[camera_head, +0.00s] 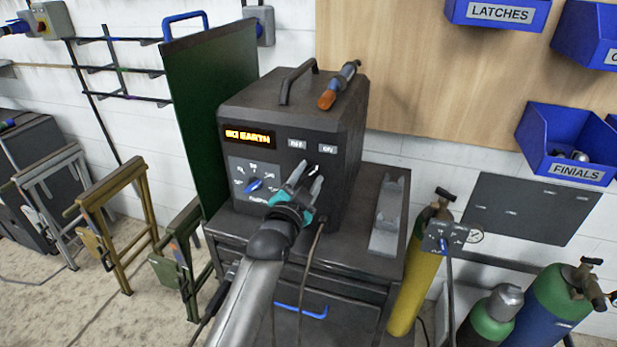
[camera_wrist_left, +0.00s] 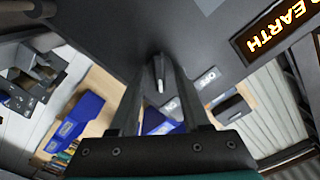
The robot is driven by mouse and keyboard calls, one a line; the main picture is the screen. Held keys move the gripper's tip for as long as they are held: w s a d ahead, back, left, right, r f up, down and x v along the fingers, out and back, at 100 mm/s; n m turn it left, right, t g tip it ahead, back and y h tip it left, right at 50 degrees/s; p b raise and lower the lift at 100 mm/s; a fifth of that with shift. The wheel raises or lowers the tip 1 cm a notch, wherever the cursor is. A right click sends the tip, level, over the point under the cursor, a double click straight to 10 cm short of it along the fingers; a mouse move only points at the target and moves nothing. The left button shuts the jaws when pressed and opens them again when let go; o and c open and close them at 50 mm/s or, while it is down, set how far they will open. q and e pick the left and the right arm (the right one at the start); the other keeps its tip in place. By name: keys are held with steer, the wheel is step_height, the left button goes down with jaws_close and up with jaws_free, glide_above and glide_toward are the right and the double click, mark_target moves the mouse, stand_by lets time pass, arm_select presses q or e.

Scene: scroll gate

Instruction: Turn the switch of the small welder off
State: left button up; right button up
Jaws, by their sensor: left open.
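The small welder (camera_head: 290,100) is a dark box on a metal cart, with a lit orange display (camera_head: 249,136) ending in "EARTH". Its front has OFF and ON labels and a blue knob (camera_head: 254,186). The switch (camera_wrist_left: 159,72) is a small pale lever on the dark front; in the left wrist view it points towards the ON label (camera_wrist_left: 172,107), with the OFF label (camera_wrist_left: 206,78) beside it. My left gripper (camera_head: 307,176) is open at the front panel, its fingers either side of the switch. I cannot tell whether they touch it. My right gripper is not in view.
A torch with an orange tip (camera_head: 338,86) lies on top of the welder beside its handle. A green screen (camera_head: 205,110) stands close on the left. Gas cylinders (camera_head: 420,270) stand on the right. A cable hangs from the welder's front below my gripper.

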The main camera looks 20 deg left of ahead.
arm_select(q)
jaws_close()
stand_by(0.4)
stand_by(0.4)
steer(key=n+p, duration=0.1)
steer(key=n, duration=0.1)
steer(key=shift+r+n+p, duration=0.15)
steer(key=shift+n+p, duration=0.25)
steer(key=n+p, duration=0.1)
steer(key=n, duration=0.3)
steer(key=shift+a+n+p, duration=0.2)
steer(key=shift+n+p, duration=0.1)
steer(key=shift+p, duration=0.1)
steer(key=n+p, duration=0.1)
steer(key=n, duration=0.3)
steer(key=shift+a, duration=0.1)
steer(key=shift+a+n, duration=0.1)
steer(key=shift+n, duration=2.1)
